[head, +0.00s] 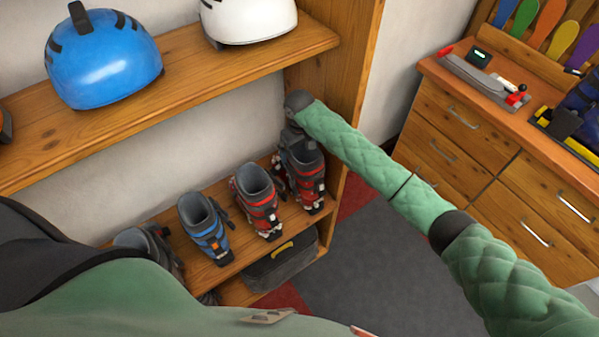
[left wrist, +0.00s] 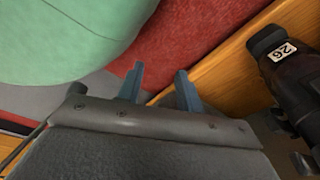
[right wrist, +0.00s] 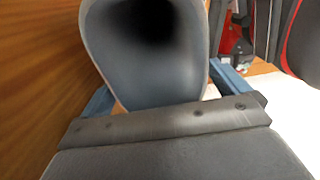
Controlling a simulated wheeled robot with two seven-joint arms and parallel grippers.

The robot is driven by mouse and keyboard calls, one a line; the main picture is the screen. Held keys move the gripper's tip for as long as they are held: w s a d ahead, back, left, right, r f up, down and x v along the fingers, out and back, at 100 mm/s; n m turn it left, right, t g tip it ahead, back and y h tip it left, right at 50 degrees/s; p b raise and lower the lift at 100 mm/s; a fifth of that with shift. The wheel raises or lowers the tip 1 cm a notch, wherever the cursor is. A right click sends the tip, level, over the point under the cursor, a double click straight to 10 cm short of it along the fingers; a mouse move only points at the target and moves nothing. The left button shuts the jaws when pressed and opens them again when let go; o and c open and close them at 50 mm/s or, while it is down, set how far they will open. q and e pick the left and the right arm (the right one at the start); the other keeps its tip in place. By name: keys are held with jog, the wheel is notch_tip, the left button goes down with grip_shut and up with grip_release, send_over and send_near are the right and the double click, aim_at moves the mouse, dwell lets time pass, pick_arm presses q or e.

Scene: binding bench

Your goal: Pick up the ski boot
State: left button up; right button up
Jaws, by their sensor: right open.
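Several ski boots stand on the lower wooden shelf in the head view: a dark one (head: 150,246), a blue one (head: 204,228), a red one (head: 258,200) and a red-and-grey one (head: 303,172) at the right end. My right gripper (head: 297,133) is at the top of that right-end boot. In the right wrist view its fingers (right wrist: 165,92) are apart, one on each side of a grey boot cuff (right wrist: 150,65); I cannot tell whether they touch it. My left gripper (left wrist: 160,85) is open and empty. A dark boot with a "26" label (left wrist: 290,85) is to its right.
A wooden upright (head: 335,95) closes the shelf's right end, close to my right gripper. The upper shelf (head: 180,105) holds a blue helmet (head: 103,62) and a white helmet (head: 250,20). A dark bag (head: 280,262) sits below the boots. A drawer bench (head: 490,160) stands at the right.

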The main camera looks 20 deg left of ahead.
aim_at(300, 155)
pick_arm(q)
jog(key=shift+s+a+f+p, duration=0.1)
jog(key=shift+s+a+p, duration=0.1)
jog(key=shift+s, duration=0.45)
jog(key=shift+s+a+f+p, duration=0.1)
jog(key=shift+s+p, duration=0.1)
jog(key=shift+s, duration=0.5)
jog(key=shift+s+a+p, duration=0.1)
jog(key=shift+s+p, duration=0.1)
jog(key=shift+s, duration=0.45)
pick_arm(e)
jog(key=shift+f, duration=1.5)
jog(key=c, duration=1.7)
pick_arm(q)
jog(key=shift+d, duration=0.1)
pick_arm(e)
jog(key=shift+r, duration=0.1)
